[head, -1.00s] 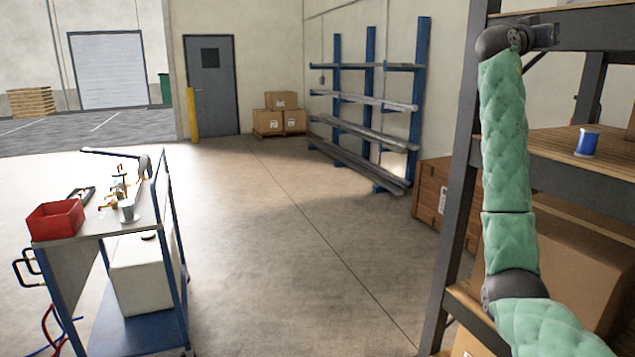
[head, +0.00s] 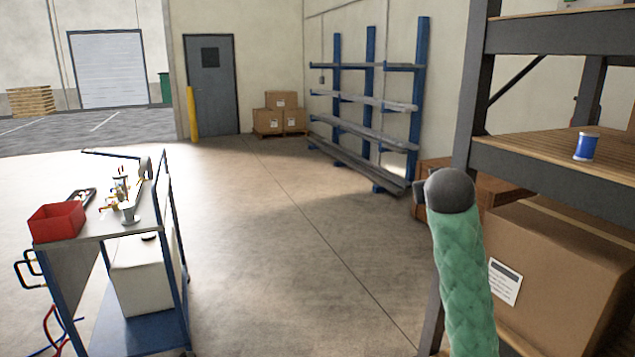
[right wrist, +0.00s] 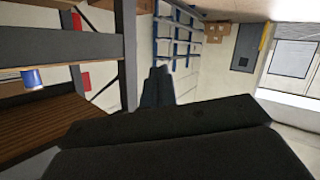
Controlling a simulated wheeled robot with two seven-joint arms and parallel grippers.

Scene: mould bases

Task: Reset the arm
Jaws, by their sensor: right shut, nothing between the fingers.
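My right arm, in a green quilted sleeve (head: 462,275), comes up from the bottom right of the head view, with a dark rounded joint on top. My right gripper shows in the right wrist view (right wrist: 156,86) as two dark fingers close together, with nothing between them. In the head view it is mostly hidden behind the joint. The arm stands in front of the shelf rack (head: 468,100) and a large cardboard box (head: 570,265). My left gripper is in neither view.
A blue cart (head: 105,232) with a red bin (head: 57,221) stands at left. The floor between cart and rack is clear.

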